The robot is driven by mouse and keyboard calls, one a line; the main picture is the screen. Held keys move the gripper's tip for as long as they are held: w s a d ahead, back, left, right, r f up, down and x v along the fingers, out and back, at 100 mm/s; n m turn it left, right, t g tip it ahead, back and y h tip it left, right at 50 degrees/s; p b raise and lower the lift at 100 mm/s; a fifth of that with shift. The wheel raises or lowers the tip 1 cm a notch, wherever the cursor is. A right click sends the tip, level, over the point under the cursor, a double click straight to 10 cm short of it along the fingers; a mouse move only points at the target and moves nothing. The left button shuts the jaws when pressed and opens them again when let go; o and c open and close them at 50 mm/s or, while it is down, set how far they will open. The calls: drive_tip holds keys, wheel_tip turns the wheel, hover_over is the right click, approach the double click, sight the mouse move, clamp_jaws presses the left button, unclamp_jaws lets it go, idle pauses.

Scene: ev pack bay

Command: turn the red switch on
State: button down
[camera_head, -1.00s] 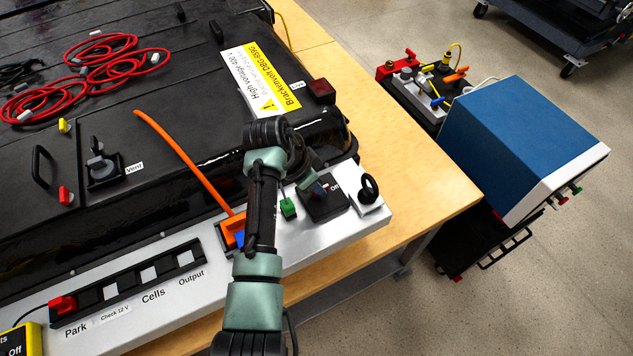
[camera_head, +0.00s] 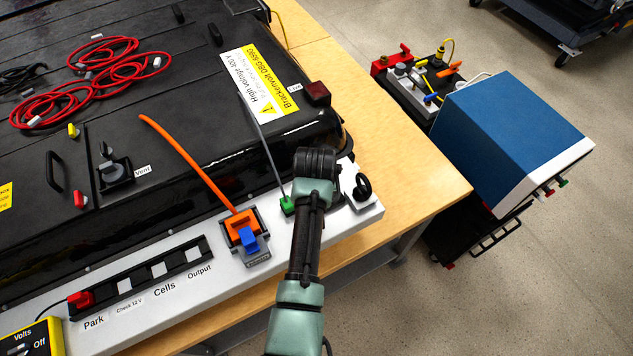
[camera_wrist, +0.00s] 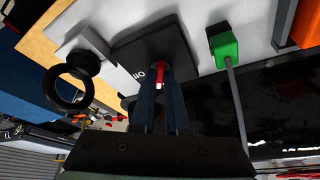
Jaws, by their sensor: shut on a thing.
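A black ring (camera_head: 363,187) on a pale block stands right of the switch. A green connector (camera_head: 288,205) with a grey cable is on the left, then an orange and blue plug (camera_head: 243,232). A blue box (camera_head: 520,130) stands beyond the bench edge.

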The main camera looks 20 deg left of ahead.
drive_tip(key=n, duration=0.1)
drive_tip(key=n+y, duration=0.1)
drive_tip(key=n+g, duration=0.1)
drive_tip(key=n, duration=0.1)
drive_tip(key=shift+w+d+b, duration=0.2)
drive_tip(key=shift+d+b, duration=0.05)
drive_tip(key=shift+b, duration=0.05)
drive_tip(key=shift+n+g+y+b, duration=0.35)
drive_tip(key=shift+n+y, duration=0.15)
drive_tip(key=shift+n, duration=0.7)
drive_tip(key=c, duration=0.9)
unclamp_jaws()
drive_tip(key=shift+r, duration=0.1)
drive_tip(key=b+v, duration=0.1)
drive_tip(key=v, duration=1.2)
drive_tip(key=shift+b, duration=0.3)
